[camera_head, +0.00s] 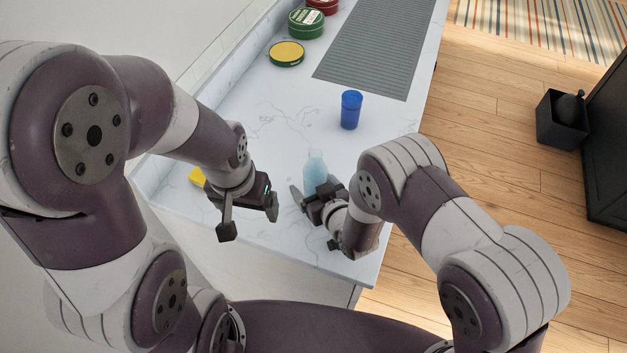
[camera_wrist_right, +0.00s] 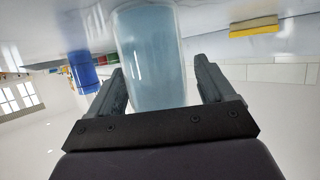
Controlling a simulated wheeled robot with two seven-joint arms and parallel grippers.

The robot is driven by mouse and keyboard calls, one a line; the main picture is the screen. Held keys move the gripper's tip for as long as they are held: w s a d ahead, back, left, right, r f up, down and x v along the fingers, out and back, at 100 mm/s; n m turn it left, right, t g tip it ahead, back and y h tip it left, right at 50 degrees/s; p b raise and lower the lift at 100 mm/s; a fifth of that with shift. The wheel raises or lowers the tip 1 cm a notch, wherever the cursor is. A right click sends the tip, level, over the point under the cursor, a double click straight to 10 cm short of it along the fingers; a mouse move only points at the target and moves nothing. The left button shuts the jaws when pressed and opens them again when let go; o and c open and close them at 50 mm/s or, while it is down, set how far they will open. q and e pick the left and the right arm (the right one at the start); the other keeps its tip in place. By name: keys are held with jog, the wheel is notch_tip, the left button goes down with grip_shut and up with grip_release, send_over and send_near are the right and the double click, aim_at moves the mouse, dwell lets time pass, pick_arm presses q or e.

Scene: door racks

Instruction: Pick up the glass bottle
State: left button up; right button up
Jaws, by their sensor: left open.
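The light blue, translucent glass bottle (camera_head: 315,173) stands upright on the white marble counter, near its front edge. In the right wrist view the bottle (camera_wrist_right: 152,60) fills the middle, between the two fingers. My right gripper (camera_head: 314,190) is at the bottle with its fingers apart, one on each side. A gap shows between the bottle and the right-hand finger in the wrist view; the other finger looks close, and contact is unclear. The gripper partly hides the bottle's lower part in the head view. My left gripper (camera_head: 250,219) is open and empty, to the left of the bottle.
A blue cup (camera_head: 350,110) stands behind the bottle. A yellow sponge-like block (camera_head: 197,177) lies partly behind my left arm. Green tins (camera_head: 306,23), a yellow-topped tin (camera_head: 286,54) and a grey ribbed mat (camera_head: 375,45) are farther back. The marble counter (camera_head: 270,120) is clear between them.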

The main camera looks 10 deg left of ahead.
aim_at(315, 177)
jog(key=shift+d+r, duration=0.1)
jog(key=shift+d, duration=0.15)
jog(key=c, duration=1.2)
pick_arm(q)
jog(key=shift+d, duration=0.2)
pick_arm(e)
jog(key=shift+o, duration=0.2)
jog(key=shift+a, duration=0.1)
jog(key=shift+r, duration=0.1)
jog(key=shift+r, duration=0.45)
jog(key=shift+r+b, duration=0.45)
jog(key=shift+r, duration=1.05)
pick_arm(q)
jog(key=shift+f+b, duration=1.15)
jog(key=shift+f, duration=0.45)
pick_arm(e)
jog(key=w+d+r, duration=0.4)
jog(key=d+r, duration=0.2)
jog(key=d, duration=0.4)
jog(key=shift+w+d+r, duration=0.2)
jog(key=shift+d+r, duration=0.2)
